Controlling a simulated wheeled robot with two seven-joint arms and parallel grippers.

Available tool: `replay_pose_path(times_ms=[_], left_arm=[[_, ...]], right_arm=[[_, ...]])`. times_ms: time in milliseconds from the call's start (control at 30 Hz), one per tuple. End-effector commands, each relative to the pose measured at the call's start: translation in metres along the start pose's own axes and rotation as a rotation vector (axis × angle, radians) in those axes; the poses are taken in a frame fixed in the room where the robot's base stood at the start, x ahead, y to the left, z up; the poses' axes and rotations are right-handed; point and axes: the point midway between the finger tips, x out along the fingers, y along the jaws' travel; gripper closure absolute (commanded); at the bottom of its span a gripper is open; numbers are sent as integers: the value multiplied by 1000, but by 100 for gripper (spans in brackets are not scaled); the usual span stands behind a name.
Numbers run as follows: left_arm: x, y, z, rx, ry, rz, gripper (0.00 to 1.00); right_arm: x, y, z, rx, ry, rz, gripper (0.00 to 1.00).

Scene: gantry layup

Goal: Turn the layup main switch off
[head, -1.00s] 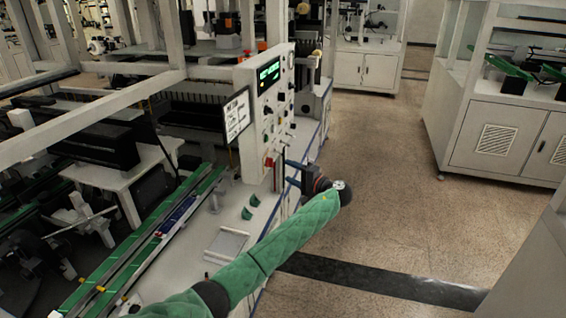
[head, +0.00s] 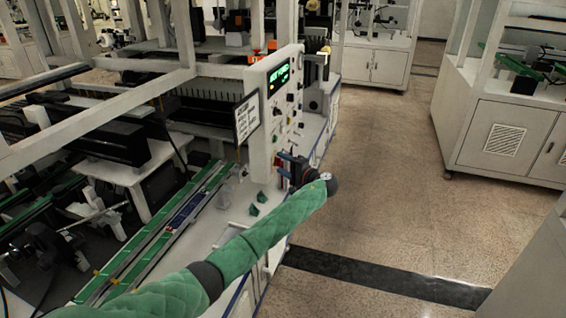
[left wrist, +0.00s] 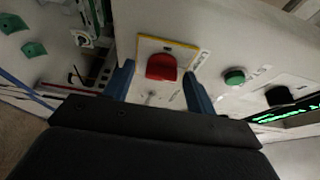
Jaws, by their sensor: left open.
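The layup control panel (head: 262,125) stands upright on the machine, with a lit green display and several knobs. In the left wrist view, a red switch handle (left wrist: 161,67) sits on a yellow-edged plate on the panel face. I take it to be the main switch. My left gripper (head: 284,167) is at the panel's lower part. In the left wrist view its two blue fingers (left wrist: 160,82) are spread to either side of the red handle, apart from it. The gripper is open and empty. The head view hardly shows the red handle. My right gripper is out of view.
A green button (left wrist: 234,77) and a black knob (left wrist: 279,97) are beside the red handle on the panel. A sign (head: 246,117) stands at the panel's left. Green pieces (head: 257,204) lie on the white ledge. The aisle floor (head: 385,190) to the right is clear.

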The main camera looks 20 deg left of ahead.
Motion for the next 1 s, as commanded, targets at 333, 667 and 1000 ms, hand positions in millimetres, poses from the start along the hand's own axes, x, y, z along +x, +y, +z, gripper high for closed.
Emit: replay_pose_path(times_ms=[333, 667, 1000], left_arm=[[3, 0, 0, -1, 0, 0, 46], [3, 0, 0, -1, 0, 0, 88], [2, 4, 0, -28, 0, -12, 88]], right_arm=[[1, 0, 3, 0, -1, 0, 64], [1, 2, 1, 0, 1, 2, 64], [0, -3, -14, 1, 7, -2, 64]])
